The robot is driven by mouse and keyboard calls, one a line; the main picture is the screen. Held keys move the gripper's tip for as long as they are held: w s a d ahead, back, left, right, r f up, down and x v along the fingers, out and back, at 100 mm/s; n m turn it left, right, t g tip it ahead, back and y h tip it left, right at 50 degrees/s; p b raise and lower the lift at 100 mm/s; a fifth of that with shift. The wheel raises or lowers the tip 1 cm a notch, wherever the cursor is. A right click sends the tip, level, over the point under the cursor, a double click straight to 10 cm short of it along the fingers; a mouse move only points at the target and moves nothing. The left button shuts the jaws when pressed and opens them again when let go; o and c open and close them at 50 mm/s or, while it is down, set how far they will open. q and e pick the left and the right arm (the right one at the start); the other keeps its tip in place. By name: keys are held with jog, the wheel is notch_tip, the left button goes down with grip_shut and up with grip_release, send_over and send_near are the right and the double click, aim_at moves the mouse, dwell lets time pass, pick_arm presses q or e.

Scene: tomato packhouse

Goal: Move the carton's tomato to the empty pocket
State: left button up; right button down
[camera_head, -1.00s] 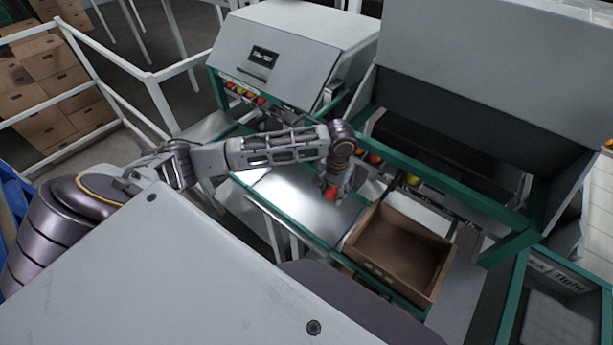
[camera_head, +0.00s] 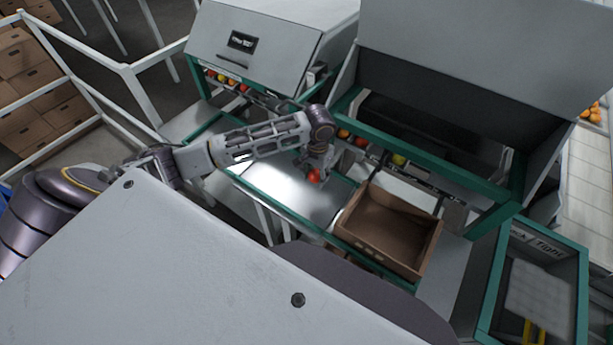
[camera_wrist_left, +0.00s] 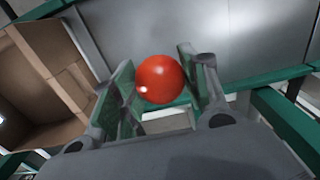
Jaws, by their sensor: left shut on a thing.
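My left gripper (camera_head: 316,170) is shut on a red tomato (camera_head: 313,176), held above the bright metal plate beside the conveyor. In the left wrist view the tomato (camera_wrist_left: 159,79) sits between the two fingers (camera_wrist_left: 160,90). The brown carton (camera_head: 392,232) stands to the right of the gripper, and its inside looks empty. Its wall also shows at the left of the left wrist view (camera_wrist_left: 36,77). Several tomatoes (camera_head: 360,142) sit in a row on the line behind my gripper. The empty pocket cannot be made out. My right gripper is not in view.
A grey machine housing (camera_head: 265,45) stands behind, with more tomatoes (camera_head: 226,81) below its front. A large grey hood (camera_head: 480,60) rises at the back right. Green frame rails (camera_head: 285,215) edge the metal plate (camera_head: 290,190). A white railing (camera_head: 140,66) stands at the left.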

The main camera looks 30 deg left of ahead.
aim_at(315, 194)
pick_arm(q)
jog(key=shift+f, duration=4.5)
jog(key=shift+f, duration=0.1)
jog(key=o, duration=0.7)
jog(key=shift+o, duration=0.2)
notch_tip(315, 194, up, 12)
jog(key=shift+r, duration=0.1)
jog(key=shift+o, duration=0.4)
